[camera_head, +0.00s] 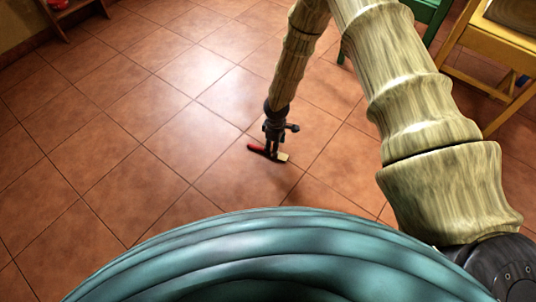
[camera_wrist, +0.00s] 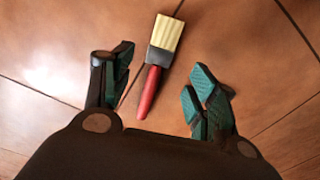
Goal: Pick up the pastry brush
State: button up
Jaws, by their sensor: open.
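The pastry brush lies flat on the tiled floor. In the wrist view the brush (camera_wrist: 160,55) has a red handle, a grey metal ferrule and pale yellow bristles, with the bristles pointing away from my gripper. My gripper (camera_wrist: 163,80) is open, with one teal-padded finger to the left of the brush and the others to its right. The handle lies between the fingers, and no finger visibly touches it. In the head view my gripper (camera_head: 270,150) is low over the brush (camera_head: 282,157) and hides its middle. The exact height gap cannot be told.
The terracotta tile floor (camera_head: 150,110) is clear around the brush. A yellow chair (camera_head: 490,80) and a green chair (camera_head: 430,15) stand at the upper right. A small wooden shelf (camera_head: 75,12) with a red item is at the upper left.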

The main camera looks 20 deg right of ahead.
aim_at(283, 157)
jog(key=shift+d+f+b, duration=0.1)
jog(key=shift+f+b, duration=1.95)
jog(key=shift+f, duration=0.6)
jog(key=c, duration=1.2)
jog(key=shift+o, duration=0.2)
jog(key=shift+r, duration=0.15)
